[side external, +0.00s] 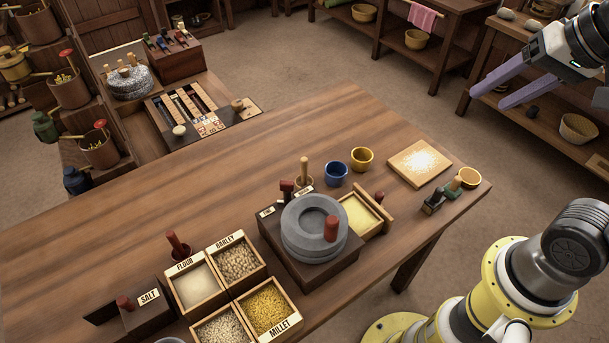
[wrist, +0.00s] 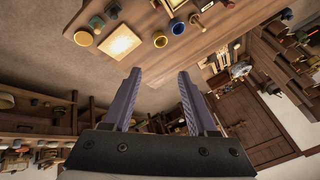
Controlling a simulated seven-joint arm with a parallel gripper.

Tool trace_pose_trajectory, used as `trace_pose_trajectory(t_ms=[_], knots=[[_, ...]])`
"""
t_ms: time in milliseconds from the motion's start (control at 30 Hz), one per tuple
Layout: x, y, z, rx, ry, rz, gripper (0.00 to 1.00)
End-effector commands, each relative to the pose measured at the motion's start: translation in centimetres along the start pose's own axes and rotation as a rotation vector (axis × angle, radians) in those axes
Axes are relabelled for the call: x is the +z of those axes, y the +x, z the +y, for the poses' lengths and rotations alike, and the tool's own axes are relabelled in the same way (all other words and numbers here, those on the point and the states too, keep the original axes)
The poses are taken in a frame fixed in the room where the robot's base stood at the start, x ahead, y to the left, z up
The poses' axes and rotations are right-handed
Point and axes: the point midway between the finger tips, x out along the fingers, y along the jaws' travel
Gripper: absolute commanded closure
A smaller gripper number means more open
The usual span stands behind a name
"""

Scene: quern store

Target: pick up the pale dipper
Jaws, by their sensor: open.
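My gripper (side external: 489,99) is open and empty, raised at the upper right of the side view, well clear of the table. Its two purple fingers stand apart in the wrist view (wrist: 158,74), with nothing between them. I cannot tell for sure which thing is the pale dipper. A pale wooden handle (side external: 303,168) stands upright behind the grey quern (side external: 300,244); its lower end is partly hidden.
On the table (side external: 130,232) stand a blue cup (side external: 336,174), another yellow cup (side external: 361,159), a floury board (side external: 419,164), a tray of yellow meal (side external: 358,214) and several grain boxes, including millet (side external: 268,309). The table's left middle is clear. Shelves line the back.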

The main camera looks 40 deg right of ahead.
Motion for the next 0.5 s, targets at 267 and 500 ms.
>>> trace_pose_trajectory(t_ms=[267, 500], knots=[[-6.9, 3.5, -9.3, 0.070, 0.549, -0.078, 0.42], [-9.4, 11.3, -16.2, 0.188, 0.851, -0.128, 0.42]])
